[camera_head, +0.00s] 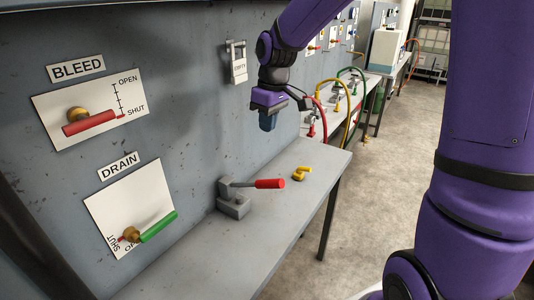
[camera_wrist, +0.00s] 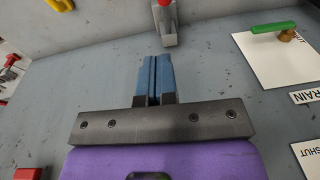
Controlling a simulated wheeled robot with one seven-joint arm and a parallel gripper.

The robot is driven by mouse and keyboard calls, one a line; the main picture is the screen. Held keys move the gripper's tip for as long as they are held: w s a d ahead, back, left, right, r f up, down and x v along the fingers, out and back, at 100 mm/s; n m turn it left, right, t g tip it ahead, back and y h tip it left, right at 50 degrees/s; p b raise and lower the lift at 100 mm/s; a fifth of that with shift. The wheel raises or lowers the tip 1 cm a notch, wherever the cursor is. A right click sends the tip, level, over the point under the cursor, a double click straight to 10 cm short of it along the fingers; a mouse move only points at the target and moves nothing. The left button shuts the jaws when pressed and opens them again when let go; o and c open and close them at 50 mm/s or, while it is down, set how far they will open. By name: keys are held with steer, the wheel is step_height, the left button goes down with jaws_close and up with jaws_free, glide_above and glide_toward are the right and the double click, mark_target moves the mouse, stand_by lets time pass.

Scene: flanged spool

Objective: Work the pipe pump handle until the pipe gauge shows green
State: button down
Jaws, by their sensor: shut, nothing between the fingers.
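The pump is a grey bracket (camera_head: 233,202) on the bench by the wall. Its lever ends in a red grip (camera_head: 270,184) that points right, roughly level. In the wrist view the pump's grey body (camera_wrist: 165,25) is at the top, with a bit of red at the frame edge. My gripper (camera_head: 268,126) hangs above and behind the pump, near the wall, apart from the handle. Its blue fingers (camera_wrist: 153,62) are pressed together and hold nothing. I cannot make out a pipe gauge in either view.
The BLEED valve's red handle (camera_head: 90,123) lies toward SHUT. The DRAIN valve's green handle (camera_head: 158,227) is below it. A yellow fitting (camera_head: 301,173) lies on the grey bench (camera_head: 285,215). A white tag (camera_head: 238,65) hangs on the wall. Hoses are farther back; floor right of the bench is open.

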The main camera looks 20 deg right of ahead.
glide_toward(256, 184)
steer(key=d+f, duration=0.1)
steer(key=d, duration=0.1)
step_height(256, 184, down, 2)
steer(key=shift+s, duration=0.2)
steer(key=shift+s+f, duration=0.3)
steer(key=shift+f, duration=0.35)
